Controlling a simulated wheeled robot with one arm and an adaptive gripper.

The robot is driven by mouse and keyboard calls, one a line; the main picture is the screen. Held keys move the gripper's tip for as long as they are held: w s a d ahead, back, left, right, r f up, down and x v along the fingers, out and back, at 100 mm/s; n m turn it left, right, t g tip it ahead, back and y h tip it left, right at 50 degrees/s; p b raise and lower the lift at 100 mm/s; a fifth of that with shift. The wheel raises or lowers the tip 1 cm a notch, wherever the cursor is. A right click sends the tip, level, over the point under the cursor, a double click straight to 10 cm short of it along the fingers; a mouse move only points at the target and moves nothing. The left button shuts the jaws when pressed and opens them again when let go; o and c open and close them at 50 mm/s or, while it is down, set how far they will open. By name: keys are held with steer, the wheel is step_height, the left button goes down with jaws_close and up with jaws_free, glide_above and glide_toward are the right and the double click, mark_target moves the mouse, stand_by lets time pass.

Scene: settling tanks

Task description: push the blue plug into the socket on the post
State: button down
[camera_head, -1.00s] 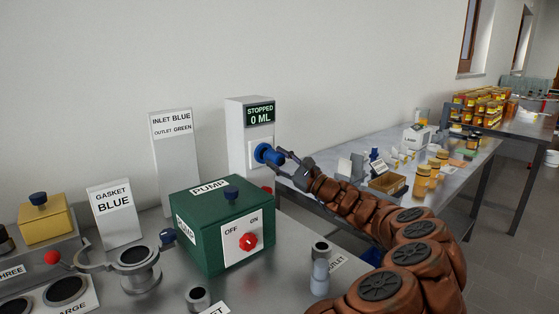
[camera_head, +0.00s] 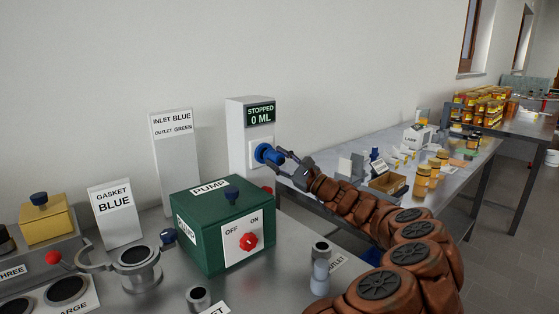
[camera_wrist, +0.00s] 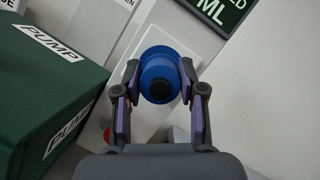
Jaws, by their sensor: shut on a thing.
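The blue plug (camera_head: 265,153) is at the white socket plate (camera_head: 256,146) on the front of the light grey post (camera_head: 236,135). My gripper (camera_head: 284,158) is shut on the plug from the right. In the wrist view the round blue plug (camera_wrist: 161,76) sits between the two fingers of my gripper (camera_wrist: 160,90), in front of the white plate (camera_wrist: 119,90). The plug hides the socket hole, so I cannot tell how deep it sits. The post's display (camera_head: 260,114) reads STOPPED, 0 ML.
A green pump box (camera_head: 203,247) with a red OFF/ON knob (camera_head: 249,241) stands left of my gripper. A tall INLET BLUE sign (camera_head: 175,165) stands behind it. A bench (camera_head: 340,150) with jars and small items lies to the right.

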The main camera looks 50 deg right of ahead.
steer(key=shift+w+d, duration=0.15)
steer(key=shift+w, duration=0.8)
steer(key=c, duration=0.6)
jaws_free()
steer(key=v, duration=1.2)
stand_by(0.4)
